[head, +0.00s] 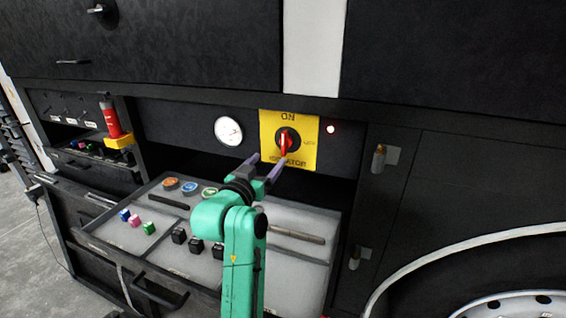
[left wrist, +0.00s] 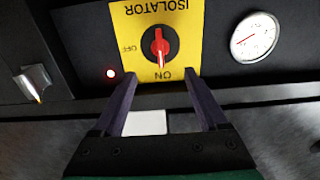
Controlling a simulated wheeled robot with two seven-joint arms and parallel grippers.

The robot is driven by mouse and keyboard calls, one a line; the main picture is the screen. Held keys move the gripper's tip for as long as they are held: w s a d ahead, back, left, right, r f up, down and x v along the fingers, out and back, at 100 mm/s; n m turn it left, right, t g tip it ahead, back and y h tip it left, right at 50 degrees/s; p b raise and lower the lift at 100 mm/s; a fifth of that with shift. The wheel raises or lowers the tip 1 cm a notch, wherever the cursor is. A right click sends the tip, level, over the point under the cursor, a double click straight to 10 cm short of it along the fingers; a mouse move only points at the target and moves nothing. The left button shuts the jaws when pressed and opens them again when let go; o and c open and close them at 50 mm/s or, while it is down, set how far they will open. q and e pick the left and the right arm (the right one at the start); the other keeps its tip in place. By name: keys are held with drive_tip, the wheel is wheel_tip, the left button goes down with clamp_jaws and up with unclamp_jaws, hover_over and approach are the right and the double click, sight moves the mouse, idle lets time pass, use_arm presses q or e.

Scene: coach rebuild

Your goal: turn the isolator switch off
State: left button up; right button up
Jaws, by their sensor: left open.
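The isolator switch has a red handle on a black round base (head: 285,142), set on a yellow plate (head: 309,123) marked ON at the top and OFF at the right. In the left wrist view the scene is upside down; the red handle (left wrist: 159,45) stands upright along the ON line, and OFF is to its left. My left gripper (head: 267,159) is open and empty, just below and in front of the plate. In the wrist view its fingertips (left wrist: 161,80) lie apart, either side of the ON mark, not touching the handle. My right gripper is not in view.
A small red lamp (head: 331,129) glows right of the plate; a white dial gauge (head: 228,131) is to its left. Below is an open drawer (head: 284,263) with small blocks, discs and bars. A red cylinder (head: 110,119) stands at left. Metal latches (head: 379,157) are at right.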

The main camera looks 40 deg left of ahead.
sight(283, 143)
use_arm(q)
drive_tip(key=p+x, duration=0.1)
drive_tip(key=x, duration=1)
drive_tip(key=shift+a, duration=0.1)
drive_tip(key=shift+w+a, duration=0.1)
drive_tip(key=shift+w, duration=0.2)
drive_tip(key=shift+s+r, duration=0.1)
drive_tip(key=shift+s, duration=0.05)
drive_tip(key=shift+c, duration=1.3)
clamp_jaws()
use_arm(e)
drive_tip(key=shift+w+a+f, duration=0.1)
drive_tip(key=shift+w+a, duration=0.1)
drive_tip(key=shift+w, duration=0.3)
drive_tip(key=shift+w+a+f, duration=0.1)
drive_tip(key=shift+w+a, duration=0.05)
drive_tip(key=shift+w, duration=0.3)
